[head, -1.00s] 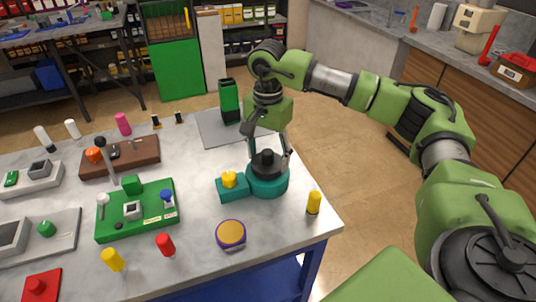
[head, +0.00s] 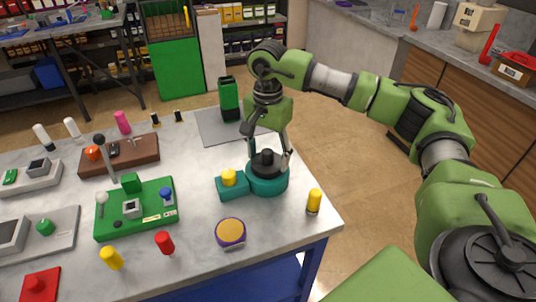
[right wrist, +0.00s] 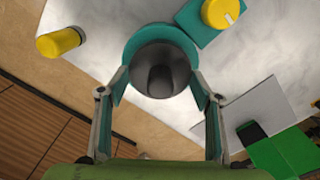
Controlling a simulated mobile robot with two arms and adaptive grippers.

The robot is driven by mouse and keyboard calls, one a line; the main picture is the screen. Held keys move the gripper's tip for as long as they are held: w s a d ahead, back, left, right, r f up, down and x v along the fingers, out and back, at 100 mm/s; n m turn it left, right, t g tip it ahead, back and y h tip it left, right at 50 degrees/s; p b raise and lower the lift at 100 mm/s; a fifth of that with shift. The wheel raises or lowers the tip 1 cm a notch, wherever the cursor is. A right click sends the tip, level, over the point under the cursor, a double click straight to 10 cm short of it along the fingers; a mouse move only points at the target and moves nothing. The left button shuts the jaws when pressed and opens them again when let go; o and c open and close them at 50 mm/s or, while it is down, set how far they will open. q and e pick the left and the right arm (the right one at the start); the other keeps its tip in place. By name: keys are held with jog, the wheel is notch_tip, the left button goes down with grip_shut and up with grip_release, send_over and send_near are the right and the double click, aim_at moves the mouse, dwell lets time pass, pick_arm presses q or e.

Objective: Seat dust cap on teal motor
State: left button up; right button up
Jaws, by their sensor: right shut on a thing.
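The teal motor (head: 268,182) stands upright near the right end of the grey table. The black dust cap (head: 266,162), with a raised knob, is at its top; it also shows in the right wrist view (right wrist: 160,70) against the motor's teal rim (right wrist: 131,44). My right gripper (head: 268,152) reaches down over the motor, shut on the cap, with one finger on either side. Whether the cap rests fully on the motor cannot be told. My left gripper is not in view.
A teal block (head: 231,189) with a yellow knob (head: 229,177) adjoins the motor on the left. A yellow cylinder (head: 314,201) stands to its right, near the table edge. A purple-rimmed round piece (head: 230,232) lies in front. A green board (head: 135,209) is further left.

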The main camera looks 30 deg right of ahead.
dwell(0.3)
jog(key=o, duration=1.1)
jog(key=shift+o, duration=0.2)
jog(key=shift+r+p, duration=3)
jog(key=shift+r, duration=1.5)
jog(key=shift+s+f, duration=0.1)
